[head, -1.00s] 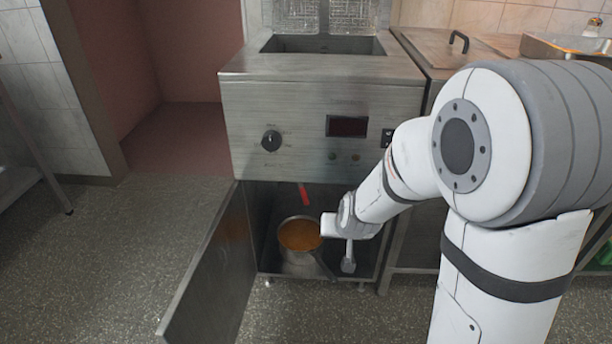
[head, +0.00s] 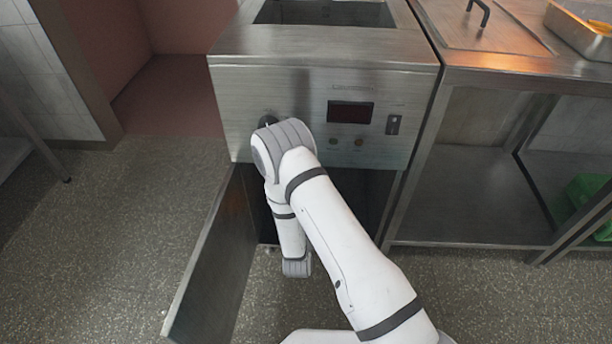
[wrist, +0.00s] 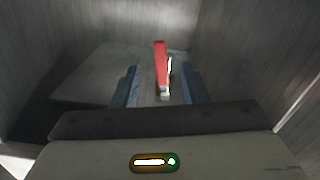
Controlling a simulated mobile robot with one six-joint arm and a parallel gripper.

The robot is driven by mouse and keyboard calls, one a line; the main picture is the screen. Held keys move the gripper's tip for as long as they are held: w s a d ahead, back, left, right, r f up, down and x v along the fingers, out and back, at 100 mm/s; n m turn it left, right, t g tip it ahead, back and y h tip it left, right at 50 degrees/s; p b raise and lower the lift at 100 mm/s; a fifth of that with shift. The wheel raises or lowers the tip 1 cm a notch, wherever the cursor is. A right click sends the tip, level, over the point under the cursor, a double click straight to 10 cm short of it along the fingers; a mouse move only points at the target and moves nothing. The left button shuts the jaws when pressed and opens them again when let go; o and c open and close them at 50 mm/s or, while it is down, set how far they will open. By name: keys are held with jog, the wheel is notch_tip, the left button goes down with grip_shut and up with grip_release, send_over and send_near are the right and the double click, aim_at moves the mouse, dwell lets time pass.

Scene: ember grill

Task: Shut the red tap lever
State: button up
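The red tap lever (wrist: 160,66) shows in the wrist view, standing up from a pale metal stem inside the cabinet. My gripper (wrist: 161,84) is open, with one dark finger on each side of the lever in the picture. A gap shows between each finger and the lever. I cannot tell whether the fingertips reach as deep as the lever. In the head view my arm hides the lever and the gripper.
The fryer cabinet's open door (head: 217,262) stands to the left of my arm. The fryer's front panel (head: 300,95) is just above the opening. A steel table (head: 470,195) with a lower shelf stands to the right. Bare floor (head: 130,240) lies left of the door.

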jog(key=w+b, duration=0.1)
jog(key=w, duration=0.6)
jog(key=shift+w+b, duration=0.35)
jog(key=shift+b, duration=0.05)
jog(key=shift+d, duration=0.1)
grip_shut()
